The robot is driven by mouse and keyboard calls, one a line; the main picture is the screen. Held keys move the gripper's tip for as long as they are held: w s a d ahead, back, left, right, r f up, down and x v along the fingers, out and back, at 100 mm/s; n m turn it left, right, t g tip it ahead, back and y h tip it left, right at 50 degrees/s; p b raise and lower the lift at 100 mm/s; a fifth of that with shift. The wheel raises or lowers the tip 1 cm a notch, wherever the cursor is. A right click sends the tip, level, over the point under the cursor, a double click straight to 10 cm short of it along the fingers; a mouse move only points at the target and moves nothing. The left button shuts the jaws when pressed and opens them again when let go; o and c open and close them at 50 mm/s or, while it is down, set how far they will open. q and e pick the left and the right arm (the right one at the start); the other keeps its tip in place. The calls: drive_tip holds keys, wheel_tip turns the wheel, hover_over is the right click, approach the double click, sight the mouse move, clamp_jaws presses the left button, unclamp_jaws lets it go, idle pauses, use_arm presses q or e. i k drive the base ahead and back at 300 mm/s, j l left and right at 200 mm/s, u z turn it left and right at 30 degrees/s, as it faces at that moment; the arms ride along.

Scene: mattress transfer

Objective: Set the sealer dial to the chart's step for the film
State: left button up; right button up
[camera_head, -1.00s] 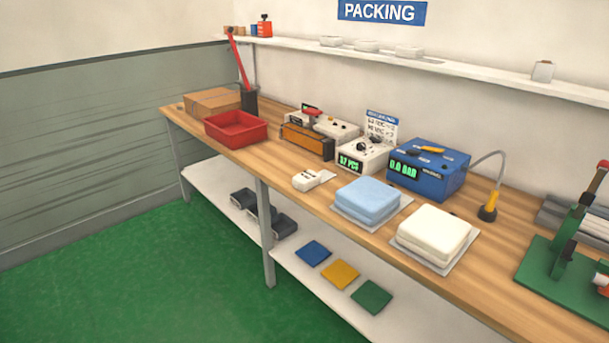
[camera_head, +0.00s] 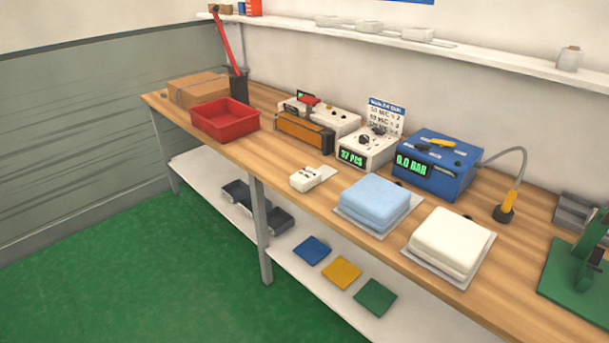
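The likely sealer (camera_head: 305,131), with an orange-brown front bar and a red handle on a pale body, stands at the back of the bench. A white box (camera_head: 366,149) beside it carries dark knobs and a green display that seems to read 37 PCS. The chart (camera_head: 386,116) is a small white card with a blue header behind that box; its lines are too small to read surely. I cannot tell which knob is the sealer dial or where it points. The film is not clearly identifiable. Neither gripper shows.
The wooden bench (camera_head: 465,272) holds a red tray (camera_head: 225,119), a cardboard box (camera_head: 199,88), a blue unit (camera_head: 436,163) reading 0.0 BAR, a blue folded stack (camera_head: 375,203) and a cream stack (camera_head: 450,243). A green press (camera_head: 585,270) stands right. The green floor (camera_head: 120,270) in front is clear.

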sight(363, 139)
drive_tip(key=i+j+z, duration=0.1)
drive_tip(key=i+j, duration=0.2)
drive_tip(key=i+j+z, duration=0.1)
drive_tip(key=i+j, duration=0.25)
drive_tip(key=j, duration=0.15)
drive_tip(key=i+j+z, duration=0.1)
drive_tip(key=i+j, duration=0.2)
drive_tip(key=i+j+z, duration=0.1)
drive_tip(key=i+j, duration=0.15)
drive_tip(key=j, duration=0.3)
